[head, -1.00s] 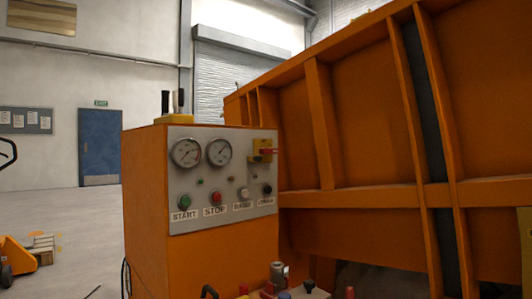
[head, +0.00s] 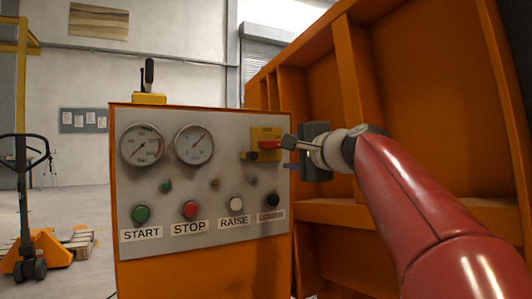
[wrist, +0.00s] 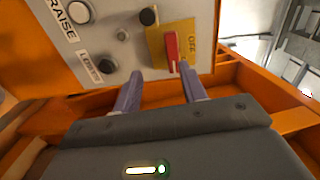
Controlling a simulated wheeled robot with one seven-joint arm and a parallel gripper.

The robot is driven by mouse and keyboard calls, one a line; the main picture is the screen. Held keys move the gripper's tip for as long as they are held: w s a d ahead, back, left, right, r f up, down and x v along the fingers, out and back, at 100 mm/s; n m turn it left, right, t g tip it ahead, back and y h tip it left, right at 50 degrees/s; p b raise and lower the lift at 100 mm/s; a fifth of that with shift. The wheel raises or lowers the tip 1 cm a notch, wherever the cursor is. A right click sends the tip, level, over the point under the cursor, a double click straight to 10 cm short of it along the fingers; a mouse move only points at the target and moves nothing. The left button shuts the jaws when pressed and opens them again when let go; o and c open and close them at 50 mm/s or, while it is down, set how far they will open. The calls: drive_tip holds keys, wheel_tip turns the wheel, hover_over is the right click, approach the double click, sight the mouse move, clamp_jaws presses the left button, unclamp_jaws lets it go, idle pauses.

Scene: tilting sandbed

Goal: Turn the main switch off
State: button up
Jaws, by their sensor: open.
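The main switch is a red handle (head: 270,145) on a yellow plate (head: 258,134) at the upper right of the grey control panel (head: 205,240). In the head view the handle lies about level. In the wrist view the red handle (wrist: 171,50) stands just beyond my fingertips, nearer the right finger, and the word OFF shows on the plate beside it. My gripper (head: 288,154) reaches in from the right, open and empty, with its fingertips close to the switch. It also shows in the wrist view (wrist: 160,76). I cannot tell whether a finger touches the handle.
The panel has two gauges (head: 142,145) and START (head: 141,214), STOP (head: 190,209), RAISE (head: 236,203) and LOWER (head: 273,200) buttons. The LOWER button is below my gripper. A ribbed orange bed (head: 420,90) rises behind my arm. A pallet jack (head: 28,250) stands far left.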

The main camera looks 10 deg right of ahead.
sight(275, 145)
drive_tip(key=shift+m+t, duration=0.3)
drive_tip(key=w+p, duration=0.1)
drive_tip(key=w, duration=0.1)
drive_tip(key=w+a+r+p, duration=0.1)
drive_tip(key=w, duration=0.1)
drive_tip(key=w+p, duration=0.1)
drive_tip(key=w, duration=0.1)
drive_tip(key=shift+w+a+r, duration=0.2)
drive_tip(key=shift+w+r, duration=0.2)
drive_tip(key=shift+w+a+f, duration=0.1)
drive_tip(key=shift+w+a, duration=0.1)
drive_tip(key=shift+w, duration=0.25)
drive_tip(key=c, duration=0.9)
drive_tip(key=shift+o, duration=0.2)
